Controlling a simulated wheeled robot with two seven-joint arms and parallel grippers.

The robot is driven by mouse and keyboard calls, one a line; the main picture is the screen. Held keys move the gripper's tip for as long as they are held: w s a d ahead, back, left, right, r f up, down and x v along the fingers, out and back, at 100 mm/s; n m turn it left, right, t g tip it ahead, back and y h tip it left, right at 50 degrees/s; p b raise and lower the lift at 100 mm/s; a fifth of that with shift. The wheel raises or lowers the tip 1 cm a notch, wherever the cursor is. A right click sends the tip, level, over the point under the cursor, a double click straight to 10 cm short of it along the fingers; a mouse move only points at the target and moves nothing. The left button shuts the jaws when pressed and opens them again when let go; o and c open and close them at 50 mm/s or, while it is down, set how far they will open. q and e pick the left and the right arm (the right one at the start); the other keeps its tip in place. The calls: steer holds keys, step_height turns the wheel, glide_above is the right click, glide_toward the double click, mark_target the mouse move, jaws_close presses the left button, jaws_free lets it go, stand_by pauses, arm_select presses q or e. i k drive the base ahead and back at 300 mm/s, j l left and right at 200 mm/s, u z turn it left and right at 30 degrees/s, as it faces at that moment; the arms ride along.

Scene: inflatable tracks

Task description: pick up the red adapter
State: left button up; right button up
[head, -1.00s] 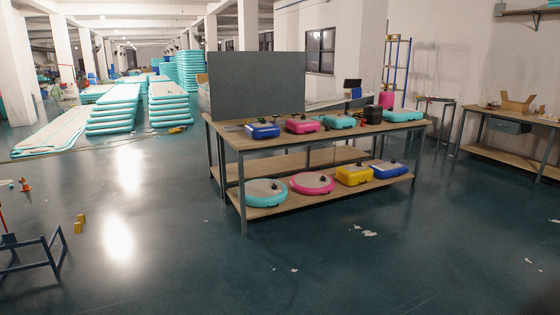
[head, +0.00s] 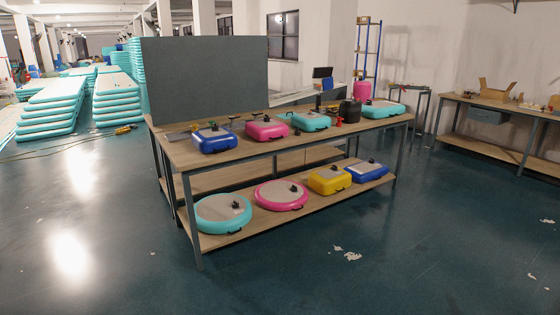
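A small red object (head: 338,121) stands on the wooden top of the workbench (head: 175,153), just left of a black cylindrical container (head: 350,111). It looks like the red adapter, but it is too small to make out its shape. It is behind the front edge, right of a teal inflatable block (head: 310,121). Neither of my grippers is in the head view.
Blue (head: 214,139) and pink (head: 267,129) inflatable blocks share the bench top. The lower shelf (head: 222,240) holds round and square inflatables. A grey panel (head: 205,80) rises behind. The floor in front is open, with a few white scraps (head: 352,256).

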mark_target(338, 124)
steer(key=i+z, duration=0.1)
steer(key=i, duration=0.4)
steer(key=i+j+z, duration=0.1)
steer(key=i, duration=0.45)
steer(key=i+j+z, duration=0.1)
steer(key=i, duration=0.4)
steer(key=i+j+z, duration=0.1)
steer(key=i, duration=0.4)
steer(key=j, duration=0.1)
